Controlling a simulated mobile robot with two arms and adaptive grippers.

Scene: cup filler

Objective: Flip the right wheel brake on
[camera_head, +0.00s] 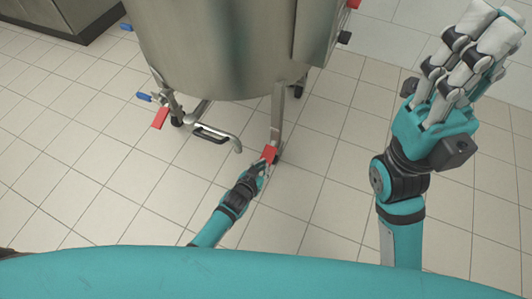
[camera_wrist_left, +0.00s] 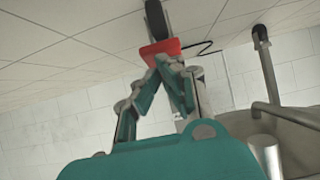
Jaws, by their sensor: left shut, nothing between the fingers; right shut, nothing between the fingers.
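The right wheel brake is a red pedal (camera_head: 269,153) at the foot of the tank's near right leg (camera_head: 278,110). In the left wrist view the red brake (camera_wrist_left: 160,48) sits beside a dark wheel (camera_wrist_left: 155,18). My left gripper (camera_head: 264,164) is shut and empty, with its fingertips at the red brake; they appear to touch it or be very close. The fingers hide part of the pedal. The brake's exact tilt is hard to tell. My right gripper (camera_head: 496,27) is shut and empty, raised at the right, far from the brake.
The big metal tank (camera_head: 215,50) stands above the wheels. A bent outlet pipe (camera_head: 215,134) sticks out left of my left gripper. The tiled floor (camera_head: 90,190) around is clear.

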